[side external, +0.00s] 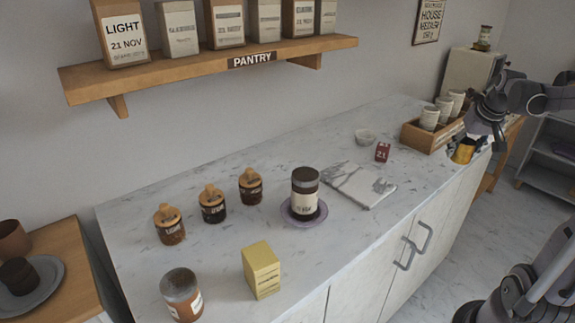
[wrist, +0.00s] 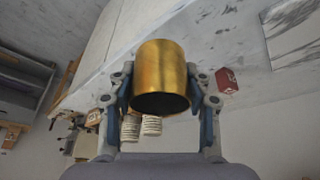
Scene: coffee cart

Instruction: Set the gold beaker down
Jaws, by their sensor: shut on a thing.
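The gold beaker (wrist: 161,72) is held between both fingers of my gripper (wrist: 161,100) in the wrist view, its dark open mouth facing the camera. In the side external view the gold beaker (side external: 463,152) shows at the right end of the marble counter (side external: 330,240), with my gripper (side external: 475,138) shut around it. The beaker is by the counter's right edge, in front of the wooden crate; I cannot tell whether its base touches the counter.
A wooden crate (side external: 412,133) with white cups (side external: 430,118) stands just left of my gripper. Jars, a dark canister (side external: 304,190) and a yellow box (side external: 261,270) occupy the near counter.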

